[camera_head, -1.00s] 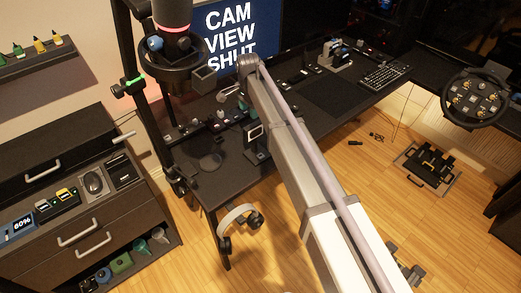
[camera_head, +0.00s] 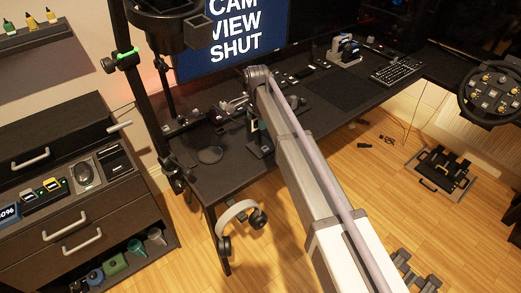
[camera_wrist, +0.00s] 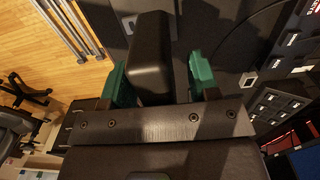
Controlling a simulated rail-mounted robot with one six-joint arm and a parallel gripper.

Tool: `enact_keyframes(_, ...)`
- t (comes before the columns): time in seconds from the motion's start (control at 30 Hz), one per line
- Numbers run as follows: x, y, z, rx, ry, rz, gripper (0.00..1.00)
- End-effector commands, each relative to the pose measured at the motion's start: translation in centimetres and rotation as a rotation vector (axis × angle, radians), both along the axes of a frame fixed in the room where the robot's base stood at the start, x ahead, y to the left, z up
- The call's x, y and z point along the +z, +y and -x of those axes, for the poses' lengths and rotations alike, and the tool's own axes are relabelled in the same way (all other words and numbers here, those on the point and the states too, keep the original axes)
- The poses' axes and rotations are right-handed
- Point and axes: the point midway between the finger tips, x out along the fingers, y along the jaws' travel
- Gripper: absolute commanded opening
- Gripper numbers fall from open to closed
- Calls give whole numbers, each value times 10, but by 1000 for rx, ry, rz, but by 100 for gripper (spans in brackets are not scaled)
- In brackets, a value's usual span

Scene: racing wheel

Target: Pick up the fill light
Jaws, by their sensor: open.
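A dark, block-shaped object, apparently the fill light (camera_head: 259,150), stands near the front edge of the black desk, partly hidden by my arm. In the wrist view a smooth black body, apparently the same light (camera_wrist: 151,55), lies between the two green fingertips of my gripper (camera_wrist: 159,80). The fingers are open, one on each side of it. My gripper is mostly hidden behind my arm in the head view.
The black desk (camera_head: 215,180) holds a large monitor (camera_head: 235,40) behind and a keyboard (camera_head: 397,68) at right. Headphones (camera_head: 240,222) hang below its front edge. A black vertical pole (camera_head: 160,95) stands left of my arm. Drawers (camera_head: 70,225) stand at left.

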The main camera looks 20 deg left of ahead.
Motion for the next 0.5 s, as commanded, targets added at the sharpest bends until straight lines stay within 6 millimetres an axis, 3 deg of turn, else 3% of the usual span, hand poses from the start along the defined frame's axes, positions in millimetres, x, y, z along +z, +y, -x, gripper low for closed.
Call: enact_keyframes(0.5, -4, 0, 0, 0, 0, 0, 55)
